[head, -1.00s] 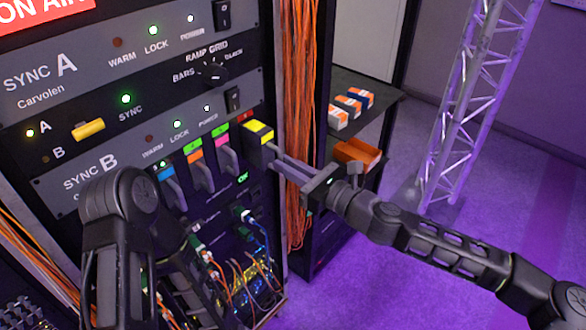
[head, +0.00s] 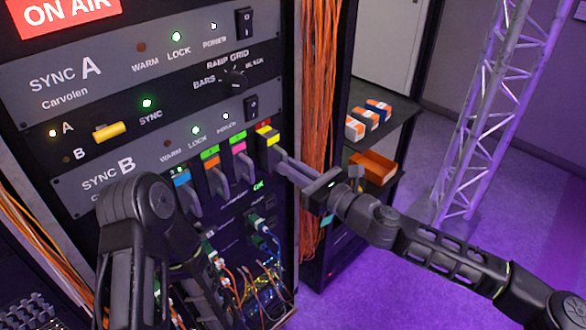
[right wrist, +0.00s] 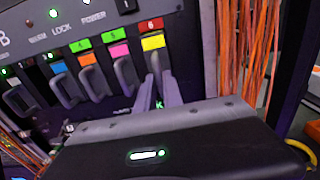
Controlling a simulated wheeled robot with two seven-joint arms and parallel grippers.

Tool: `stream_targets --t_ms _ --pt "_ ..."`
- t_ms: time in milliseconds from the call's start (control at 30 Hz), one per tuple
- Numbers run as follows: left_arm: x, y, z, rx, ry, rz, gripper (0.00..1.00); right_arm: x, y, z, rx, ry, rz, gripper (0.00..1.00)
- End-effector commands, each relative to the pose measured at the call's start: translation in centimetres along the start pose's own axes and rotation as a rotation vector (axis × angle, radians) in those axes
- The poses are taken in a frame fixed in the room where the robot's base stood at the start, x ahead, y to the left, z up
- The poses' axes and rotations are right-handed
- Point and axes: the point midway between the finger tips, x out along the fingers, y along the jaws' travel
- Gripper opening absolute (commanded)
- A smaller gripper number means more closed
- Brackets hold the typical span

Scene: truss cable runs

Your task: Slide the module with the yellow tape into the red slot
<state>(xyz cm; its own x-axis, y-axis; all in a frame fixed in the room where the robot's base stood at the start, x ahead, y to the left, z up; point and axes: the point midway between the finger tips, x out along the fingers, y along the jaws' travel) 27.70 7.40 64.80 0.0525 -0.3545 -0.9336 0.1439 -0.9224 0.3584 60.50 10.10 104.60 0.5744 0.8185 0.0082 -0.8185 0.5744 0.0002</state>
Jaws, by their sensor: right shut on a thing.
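The module with the yellow tape (head: 268,139) sits in the rightmost slot of the module row, under the red label (head: 263,127). The yellow tape (right wrist: 153,43) and red label (right wrist: 151,24) also show in the right wrist view. The module's front looks close to level with its neighbours; I cannot tell whether it is fully seated. My right gripper (head: 281,166) is shut on this module's handle, with its fingers (right wrist: 157,92) reaching in from the front. My left arm crosses the lower left of the head view, but its gripper is hidden.
Modules with blue (head: 182,178), orange (head: 213,162) and pink (head: 239,147) tape stand in slots to the left. Cables (head: 255,275) hang below. An orange cable bundle (head: 319,120) runs beside the rack. A shelf at right holds small boxes (head: 367,117) and an orange tray (head: 373,167).

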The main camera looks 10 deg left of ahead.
Motion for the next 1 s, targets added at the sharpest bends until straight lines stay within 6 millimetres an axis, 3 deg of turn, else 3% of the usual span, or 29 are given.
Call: stream_targets --t_ms 1000 --pt "0.5 -0.2 0.0 0.000 0.000 0.000 0.00 3.7 0.0 0.1 0.000 -0.001 0.001 0.00"
